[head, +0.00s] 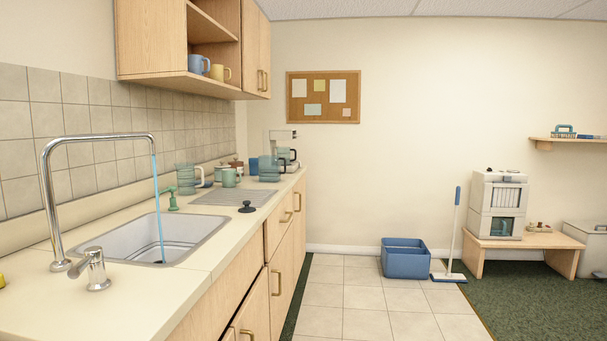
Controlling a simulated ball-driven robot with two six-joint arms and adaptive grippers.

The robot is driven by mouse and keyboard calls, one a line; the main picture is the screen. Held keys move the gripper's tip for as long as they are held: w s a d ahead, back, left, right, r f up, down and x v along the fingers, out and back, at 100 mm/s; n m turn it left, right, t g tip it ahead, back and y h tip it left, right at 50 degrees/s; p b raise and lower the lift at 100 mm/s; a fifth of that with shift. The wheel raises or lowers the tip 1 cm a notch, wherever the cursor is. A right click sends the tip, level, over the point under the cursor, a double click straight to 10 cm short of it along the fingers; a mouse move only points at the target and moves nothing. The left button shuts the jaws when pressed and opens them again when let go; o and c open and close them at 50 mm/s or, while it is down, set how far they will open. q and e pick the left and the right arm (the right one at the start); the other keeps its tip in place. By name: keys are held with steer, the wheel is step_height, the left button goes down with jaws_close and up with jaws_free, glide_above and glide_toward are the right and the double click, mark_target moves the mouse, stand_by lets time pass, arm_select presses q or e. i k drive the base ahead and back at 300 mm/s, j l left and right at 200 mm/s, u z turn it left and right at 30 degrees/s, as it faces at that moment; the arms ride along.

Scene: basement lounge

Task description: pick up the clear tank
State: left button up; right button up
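Two see-through bluish vessels stand on the counter, and I cannot tell for sure which one is the clear tank. One is a jug-like clear container (186,178) with a handle, upright behind the sink near the tiled wall. The other is a bluish clear container (268,170) farther back, at the coffee maker (280,135). Small items beside it partly crowd the view. Neither of my grippers shows in the head view.
The counter (150,297) runs along the left, with a sink (170,237), a tall faucet (45,190) and running blue water. A drying mat (237,196), green mug (229,178) and black stopper (247,207) lie beyond. A blue bin (406,263) and mop (452,240) stand on the otherwise open tile floor.

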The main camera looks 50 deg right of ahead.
mark_target(269, 166)
steer(key=z, duration=1.4)
steer(key=i+l+z, duration=0.15)
steer(key=i+l, duration=0.15)
steer(key=i, duration=0.15)
steer(key=i+l+z, duration=0.1)
steer(key=i+l, duration=0.15)
steer(key=i, duration=0.25)
steer(key=i+l+z, duration=0.15)
steer(key=i, duration=0.35)
steer(key=i+l+z, duration=0.15)
steer(key=i, duration=1)
steer(key=i+l+u, duration=0.1)
steer(key=i, duration=0.6)
steer(key=i+u, duration=0.5)
steer(key=i+l+u, duration=0.15)
steer(key=i+u, duration=0.15)
steer(key=u, duration=0.15)
